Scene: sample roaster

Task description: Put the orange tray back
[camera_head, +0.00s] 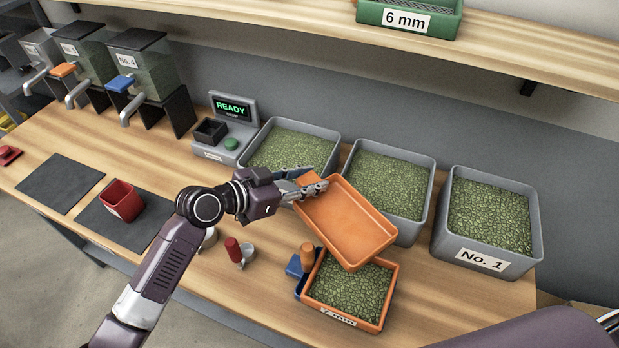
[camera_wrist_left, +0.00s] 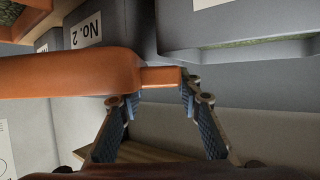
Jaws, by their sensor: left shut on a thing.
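An empty orange tray (camera_head: 350,228) hangs tilted in the air in the head view, in front of the middle grey bin. My left gripper (camera_head: 316,187) is shut on its upper left end. In the left wrist view, the tray (camera_wrist_left: 65,72) fills the left side, and its short tab sits between the fingertips of my left gripper (camera_wrist_left: 158,92). My right gripper is out of view.
Several grey bins of green beans, one marked No. 1 (camera_head: 490,228), line the back. A READY scale (camera_head: 231,113), red cup (camera_head: 122,200), red-handled tool (camera_head: 236,250) and blue item (camera_head: 295,266) stand on the bench. A green 6 mm tray (camera_head: 409,18) is on the shelf.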

